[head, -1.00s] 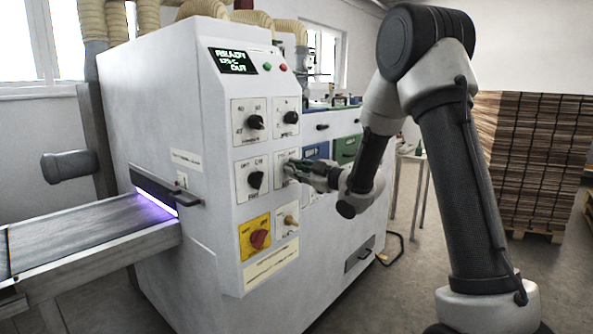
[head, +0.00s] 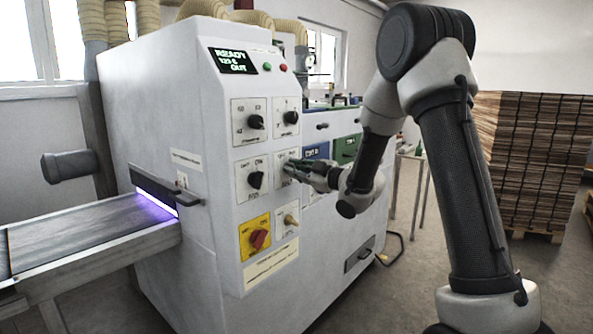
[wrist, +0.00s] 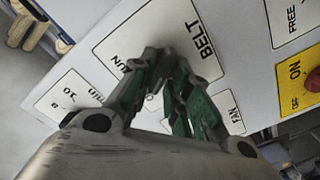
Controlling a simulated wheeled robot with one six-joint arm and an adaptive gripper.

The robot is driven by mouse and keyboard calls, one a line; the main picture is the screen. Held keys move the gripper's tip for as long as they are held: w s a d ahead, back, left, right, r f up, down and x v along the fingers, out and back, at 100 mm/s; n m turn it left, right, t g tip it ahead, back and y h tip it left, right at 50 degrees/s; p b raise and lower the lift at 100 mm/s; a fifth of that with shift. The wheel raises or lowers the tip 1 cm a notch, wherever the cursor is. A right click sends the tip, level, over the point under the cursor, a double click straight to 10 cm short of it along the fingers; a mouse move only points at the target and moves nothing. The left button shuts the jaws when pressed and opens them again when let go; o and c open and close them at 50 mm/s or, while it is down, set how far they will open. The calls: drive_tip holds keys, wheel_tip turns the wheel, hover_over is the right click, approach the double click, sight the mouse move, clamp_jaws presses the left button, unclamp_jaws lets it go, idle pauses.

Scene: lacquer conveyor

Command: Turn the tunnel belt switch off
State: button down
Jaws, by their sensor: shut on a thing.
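The belt switch plate (wrist: 112,48) is white and lettered "BELT" and "RUN" in the wrist view. In the head view the same plate (head: 280,181) sits in the right column of the machine's panel. My gripper (head: 288,169) reaches it from the right, with its fingertips at the plate. In the wrist view my gripper (wrist: 168,58) has its green-padded fingers closed together over the middle of the plate. The switch knob is hidden between the fingers, so its angle cannot be read.
Other black knobs (head: 256,122) surround the plate, with a red knob on a yellow plate (head: 246,242) below left. The conveyor (head: 80,235) runs out at left under a purple glow. Stacked boards (head: 540,160) stand at right.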

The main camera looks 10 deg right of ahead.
drive_tip(key=c, duration=1.5)
unclamp_jaws()
drive_tip(key=v, duration=1.2)
